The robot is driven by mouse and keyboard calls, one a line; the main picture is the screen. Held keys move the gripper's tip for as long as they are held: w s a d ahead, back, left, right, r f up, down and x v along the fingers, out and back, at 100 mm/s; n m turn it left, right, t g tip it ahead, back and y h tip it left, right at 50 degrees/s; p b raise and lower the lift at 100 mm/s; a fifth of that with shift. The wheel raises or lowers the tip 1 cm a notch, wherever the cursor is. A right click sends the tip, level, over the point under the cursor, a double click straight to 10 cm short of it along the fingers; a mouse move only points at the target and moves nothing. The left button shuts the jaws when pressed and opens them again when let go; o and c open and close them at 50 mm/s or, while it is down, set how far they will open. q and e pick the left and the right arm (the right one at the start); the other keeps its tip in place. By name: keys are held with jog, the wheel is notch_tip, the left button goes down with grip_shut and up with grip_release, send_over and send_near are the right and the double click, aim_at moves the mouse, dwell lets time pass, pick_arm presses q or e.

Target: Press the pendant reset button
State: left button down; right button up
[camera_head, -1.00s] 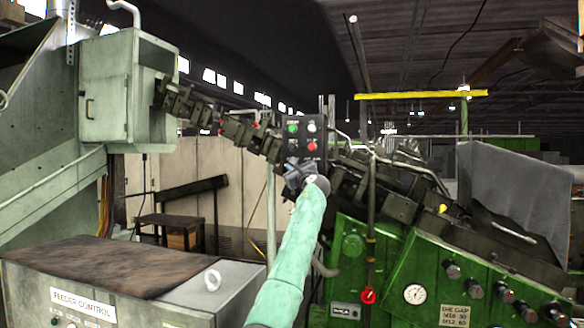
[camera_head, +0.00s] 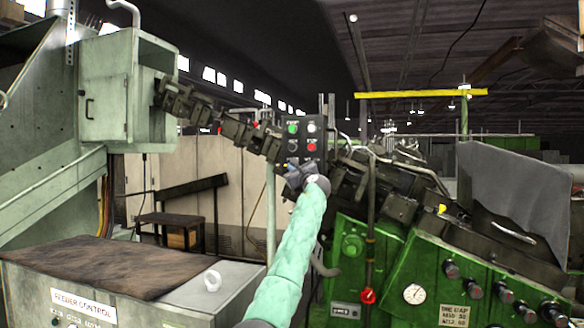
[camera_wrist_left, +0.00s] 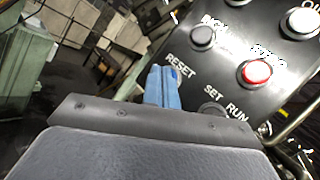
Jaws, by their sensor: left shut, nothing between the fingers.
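The pendant (camera_head: 303,137) is a dark box with a green, a white, a black and a red button in the head view. In the left wrist view, its tilted panel (camera_wrist_left: 228,78) bears the RESET, SET and RUN labels. My left gripper (camera_head: 296,176) is just below the pendant's lower part. Its blue fingers (camera_wrist_left: 166,86) are shut and empty, with their tips over the panel beside the RESET label. A small brighter blue patch (camera_wrist_left: 174,73) shows at the tips; I cannot tell whether it is the reset button, or whether they touch. My right gripper is not in view.
The green machine (camera_head: 350,255) with a gauge and knobs stands at the right. The feeder control cabinet (camera_head: 225,288) is at lower left. A dark feed chute (camera_head: 215,115) slopes down behind the pendant. A bent metal bar (camera_wrist_left: 292,122) runs along the panel's right side.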

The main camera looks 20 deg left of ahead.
pick_arm(q)
jog(key=shift+w, duration=0.35)
dwell(0.4)
jog(key=shift+s, duration=0.1)
dwell(0.3)
jog(key=shift+s, duration=0.75)
jog(key=shift+s, duration=0.1)
jog(key=s+b, duration=0.1)
jog(key=s, duration=0.3)
jog(key=shift+s+a, duration=0.15)
jog(key=shift+s, duration=0.25)
dwell(0.5)
